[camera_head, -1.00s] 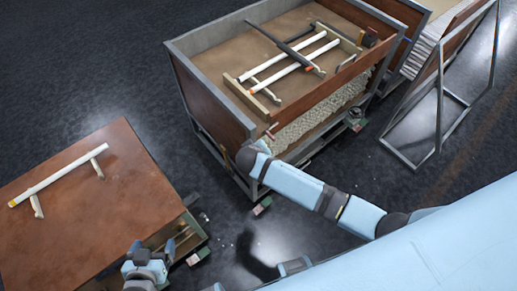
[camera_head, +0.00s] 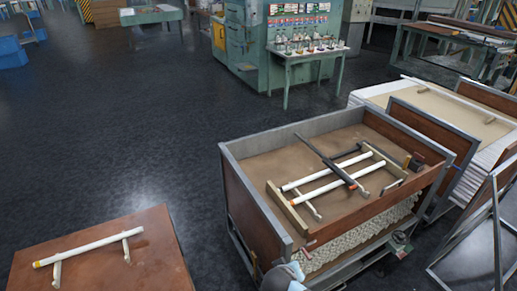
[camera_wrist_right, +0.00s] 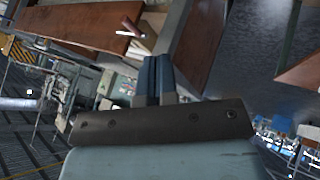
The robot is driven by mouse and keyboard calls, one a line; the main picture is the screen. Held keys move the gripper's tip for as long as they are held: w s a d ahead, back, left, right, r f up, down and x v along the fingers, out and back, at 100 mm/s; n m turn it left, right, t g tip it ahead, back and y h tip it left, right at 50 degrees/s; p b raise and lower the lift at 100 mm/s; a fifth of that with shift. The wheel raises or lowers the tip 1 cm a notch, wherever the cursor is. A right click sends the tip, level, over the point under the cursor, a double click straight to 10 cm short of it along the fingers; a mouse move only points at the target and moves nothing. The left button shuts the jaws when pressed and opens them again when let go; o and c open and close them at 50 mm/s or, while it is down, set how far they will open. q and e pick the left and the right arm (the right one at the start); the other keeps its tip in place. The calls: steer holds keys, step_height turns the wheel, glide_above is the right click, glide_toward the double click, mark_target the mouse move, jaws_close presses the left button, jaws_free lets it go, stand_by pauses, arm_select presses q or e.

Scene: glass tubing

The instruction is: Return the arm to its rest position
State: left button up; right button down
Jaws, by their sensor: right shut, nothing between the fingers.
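My right gripper (camera_wrist_right: 156,62) shows in the right wrist view with its two dark blue fingers together and nothing between them. Its fingers are clear of the furniture seen behind them. In the head view only a small piece of my arm (camera_head: 288,275) shows at the bottom edge, by the near corner of the large cart. My left gripper is out of the picture. A white tube (camera_head: 88,246) with a yellow end lies on small supports on the brown table (camera_head: 150,270) at lower left.
The large cart (camera_head: 228,180) holds two white tubes (camera_head: 330,187) with orange marks on a wooden frame, and a dark bar (camera_head: 318,152) across them. Metal frames and a pale-topped table stand at right. A green machine (camera_head: 245,50) is at the back. The dark floor at left is open.

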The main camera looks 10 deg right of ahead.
steer(key=s+f+n+y, duration=0.1)
steer(key=s+f+y, duration=0.3)
steer(key=s, duration=0.6)
steer(key=s+d+r+t+y, duration=0.3)
steer(key=s+d+r+t, duration=0.1)
steer(key=s, duration=0.4)
steer(key=shift+d+r+m+p, duration=0.35)
steer(key=shift+d+r, duration=0.1)
steer(key=shift+d, duration=0.15)
